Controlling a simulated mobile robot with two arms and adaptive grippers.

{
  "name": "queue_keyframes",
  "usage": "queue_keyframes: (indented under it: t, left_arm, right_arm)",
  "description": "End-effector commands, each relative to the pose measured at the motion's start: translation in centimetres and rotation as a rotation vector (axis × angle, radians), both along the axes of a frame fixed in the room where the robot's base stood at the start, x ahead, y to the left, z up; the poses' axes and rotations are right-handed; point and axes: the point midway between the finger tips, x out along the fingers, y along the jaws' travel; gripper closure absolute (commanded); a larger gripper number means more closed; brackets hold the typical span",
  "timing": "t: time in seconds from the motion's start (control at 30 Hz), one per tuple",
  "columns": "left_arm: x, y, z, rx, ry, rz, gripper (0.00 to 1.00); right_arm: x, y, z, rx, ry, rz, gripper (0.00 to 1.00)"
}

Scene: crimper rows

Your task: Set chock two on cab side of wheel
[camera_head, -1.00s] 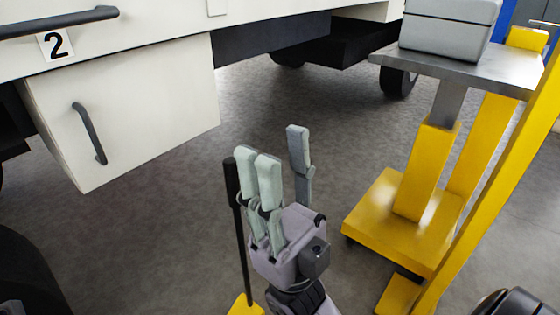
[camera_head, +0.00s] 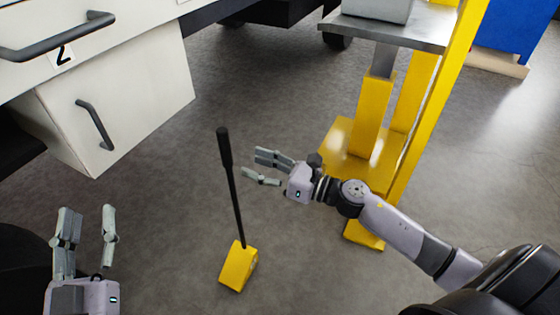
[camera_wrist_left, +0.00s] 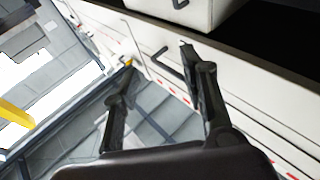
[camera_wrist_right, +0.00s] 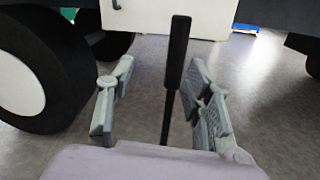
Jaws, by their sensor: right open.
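A yellow wheel chock (camera_head: 239,267) stands on the floor in the head view, with a tall black handle (camera_head: 231,180) rising from it. My right gripper (camera_head: 262,168) is open just right of the handle's upper part, fingers pointing at it. In the right wrist view the handle (camera_wrist_right: 177,75) stands upright between or just beyond the open fingers (camera_wrist_right: 160,110); I see no contact. A black wheel (camera_wrist_right: 48,75) with a white hub shows at the left there. My left gripper (camera_head: 88,225) is open and empty at the lower left of the head view; its fingers also show apart in the left wrist view (camera_wrist_left: 160,80).
A white vehicle body with a handled box (camera_head: 125,100) and a "2" label (camera_head: 62,57) stands at the upper left. A yellow lift (camera_head: 370,120) with a grey platform (camera_head: 390,33) stands right of my right gripper. The floor around the chock is clear.

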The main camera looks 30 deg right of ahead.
Motion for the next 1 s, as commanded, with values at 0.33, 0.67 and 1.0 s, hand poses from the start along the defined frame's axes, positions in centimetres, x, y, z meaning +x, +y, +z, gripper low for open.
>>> queue_keyframes:
  t: [0.33,0.67,1.0]
  left_arm:
    - [0.3,0.2,-2.3,0.034,0.133,0.007,0.60]
    - [0.2,0.8,-6.1,0.086,0.334,0.019,0.60]
    - [-0.4,1.3,-9.1,0.124,0.486,0.029,0.60]
  right_arm:
    - [1.7,-1.7,-0.6,-0.150,-0.059,-0.050,0.53]
    - [4.0,0.2,-0.6,-0.147,-0.057,-0.048,0.53]
    - [6.9,2.5,-0.7,-0.146,-0.057,-0.047,0.53]
